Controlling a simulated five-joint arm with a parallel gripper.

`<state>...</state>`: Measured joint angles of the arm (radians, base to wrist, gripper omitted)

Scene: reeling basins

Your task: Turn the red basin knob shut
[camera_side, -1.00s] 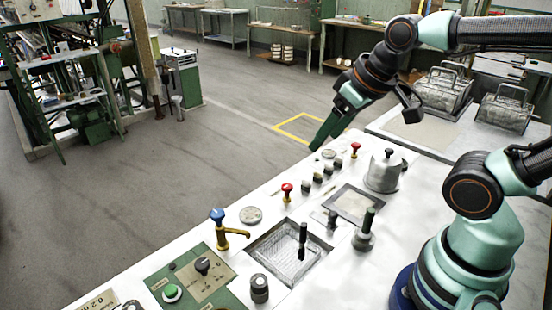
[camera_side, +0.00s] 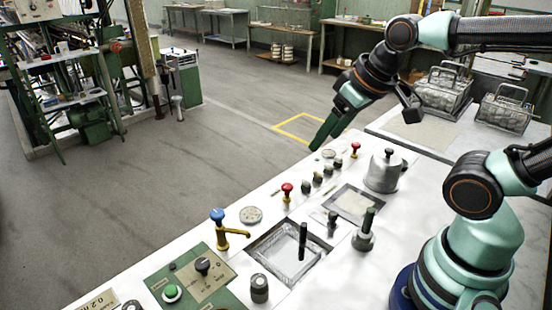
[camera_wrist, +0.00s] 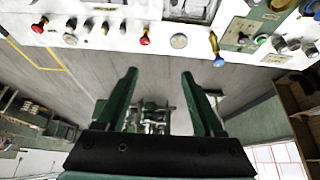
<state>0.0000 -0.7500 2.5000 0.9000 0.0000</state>
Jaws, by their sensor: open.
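Two red knobs stand on the white bench top. One red knob (camera_side: 287,190) is near the back edge, behind the square basin (camera_side: 259,245); the other red knob (camera_side: 355,149) is farther along, close to my gripper. Both also show in the wrist view, one red knob (camera_wrist: 145,40) near the middle top and the other red knob (camera_wrist: 40,24) at upper left. The pictures do not show which one the task means. My gripper (camera_side: 315,147) is open and empty above the bench's back edge, apart from both knobs. Its fingers (camera_wrist: 159,76) show spread in the wrist view.
A blue-topped brass tap (camera_side: 219,222) stands left of the basin. Several dark knobs (camera_side: 317,178) line the bench between the red ones. A metal pot (camera_side: 384,170) and an upright black handle (camera_side: 364,230) stand nearer my arm. Open floor lies behind.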

